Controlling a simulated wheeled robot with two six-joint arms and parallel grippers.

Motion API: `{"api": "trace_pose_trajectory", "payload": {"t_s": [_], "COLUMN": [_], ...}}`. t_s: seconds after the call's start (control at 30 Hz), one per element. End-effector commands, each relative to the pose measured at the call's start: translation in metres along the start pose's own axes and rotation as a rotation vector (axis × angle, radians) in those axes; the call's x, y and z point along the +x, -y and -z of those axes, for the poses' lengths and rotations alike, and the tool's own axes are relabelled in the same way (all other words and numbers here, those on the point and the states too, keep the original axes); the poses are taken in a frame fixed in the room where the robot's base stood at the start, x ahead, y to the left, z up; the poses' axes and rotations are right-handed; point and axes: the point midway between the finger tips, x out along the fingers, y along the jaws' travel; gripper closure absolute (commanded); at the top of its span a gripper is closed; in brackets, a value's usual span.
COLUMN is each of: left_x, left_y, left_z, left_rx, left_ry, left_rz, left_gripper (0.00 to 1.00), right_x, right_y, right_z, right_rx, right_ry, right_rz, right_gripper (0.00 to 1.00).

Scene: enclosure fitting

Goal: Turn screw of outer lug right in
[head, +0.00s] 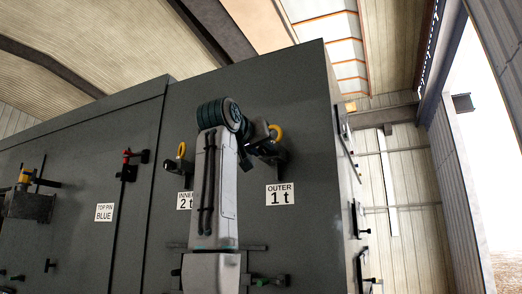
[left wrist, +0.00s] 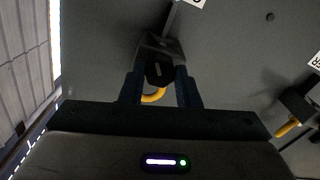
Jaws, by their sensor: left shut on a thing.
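The outer lug (head: 279,157) is a dark bracket with a yellow ring on the grey enclosure wall, above the "OUTER 1t" label (head: 280,194). My left gripper (head: 256,146) is at this lug, largely hidden behind my own wrist in the head view. In the left wrist view, the two fingers of my left gripper (left wrist: 160,88) are shut on the dark screw head (left wrist: 158,72), one on each side. The yellow ring (left wrist: 153,96) shows just below the head, between the fingers. The screw's thread and its depth are hidden. My right gripper is not in view.
The inner lug (head: 182,165) with its own yellow ring is left of my arm; it also shows at the right of the left wrist view (left wrist: 291,123). Dark fittings stick out along the enclosure's right edge (head: 345,150). A red-topped fitting (head: 127,163) is further left.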

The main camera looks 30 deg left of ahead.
Motion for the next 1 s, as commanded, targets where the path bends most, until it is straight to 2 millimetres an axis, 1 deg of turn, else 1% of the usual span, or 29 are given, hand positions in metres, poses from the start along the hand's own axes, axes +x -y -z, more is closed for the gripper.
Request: {"api": "trace_pose_trajectory", "payload": {"t_s": [0.03, 0.2, 0.5, 0.7, 1.0], "left_x": [0.0012, 0.0010, 0.0005, 0.0004, 0.0003], "left_y": [0.0003, 0.0001, -0.0003, -0.0006, -0.0008], "left_z": [-0.0036, -0.0032, -0.0025, -0.0023, -0.0022], "left_rx": [0.045, 0.203, 0.432, 0.531, 0.593], "left_ry": [0.008, 0.008, 0.006, 0.006, 0.005], "left_rz": [0.001, 0.000, -0.001, -0.001, -0.002], "left_gripper": [0.94, 0.94, 0.94, 0.94, 0.94], "right_x": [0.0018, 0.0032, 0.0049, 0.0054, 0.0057], "right_y": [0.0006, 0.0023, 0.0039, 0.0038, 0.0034], "right_z": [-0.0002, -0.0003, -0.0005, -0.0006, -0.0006], "right_rx": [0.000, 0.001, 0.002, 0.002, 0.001], "right_ry": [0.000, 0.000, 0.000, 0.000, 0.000], "right_rz": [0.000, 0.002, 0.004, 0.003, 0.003], "right_gripper": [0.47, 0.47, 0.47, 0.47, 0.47]}}
